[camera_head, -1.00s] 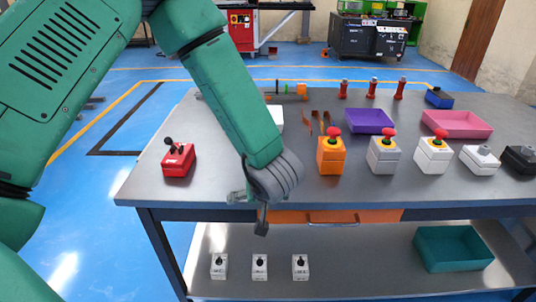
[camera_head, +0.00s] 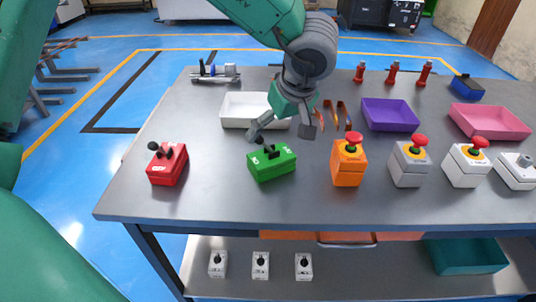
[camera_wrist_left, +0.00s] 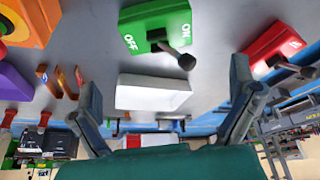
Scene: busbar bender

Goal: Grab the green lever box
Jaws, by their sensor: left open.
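The green lever box (camera_head: 272,163) stands on the grey table, between the red lever box and the orange button box. Its black lever is on top. My left gripper (camera_head: 282,130) is open and empty, just above and behind the green box, with its fingers pointing down. In the left wrist view the green box (camera_wrist_left: 155,30) shows at the top centre with ON and OFF lettering and a black lever. The open fingers (camera_wrist_left: 165,105) stand wide apart below it in that picture, apart from the box. My right gripper is not in view.
A red lever box (camera_head: 167,165) is to the left and an orange button box (camera_head: 348,165) to the right. A white tray (camera_head: 240,110) lies behind the green box. Purple (camera_head: 390,114) and pink trays are further right. Bare table lies in front.

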